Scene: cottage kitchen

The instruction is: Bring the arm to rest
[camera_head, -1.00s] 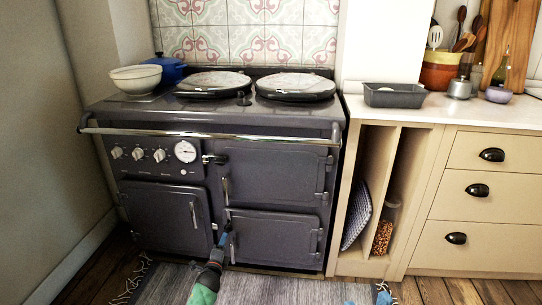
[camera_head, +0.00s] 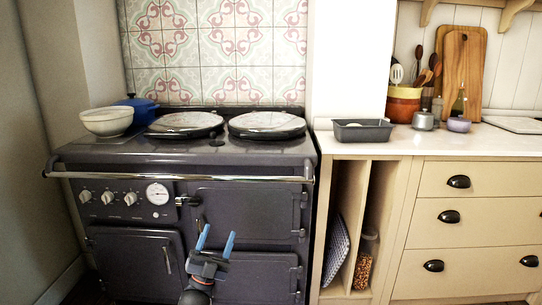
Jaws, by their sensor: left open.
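My left gripper (camera_head: 216,241) shows at the bottom of the head view, in front of the dark range cooker (camera_head: 250,217). Its two blue fingers point up and stand apart, with nothing between them. The gripper overlaps the lower oven doors in the picture; I cannot tell how far from them it is. The cooker's doors look shut. My right gripper is not in view.
A chrome rail (camera_head: 180,177) runs along the cooker's front. A white bowl (camera_head: 107,121) and a blue pot (camera_head: 140,109) stand at its left. A grey loaf tin (camera_head: 363,131) sits on the counter (camera_head: 400,145). Drawers with dark handles are at the right.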

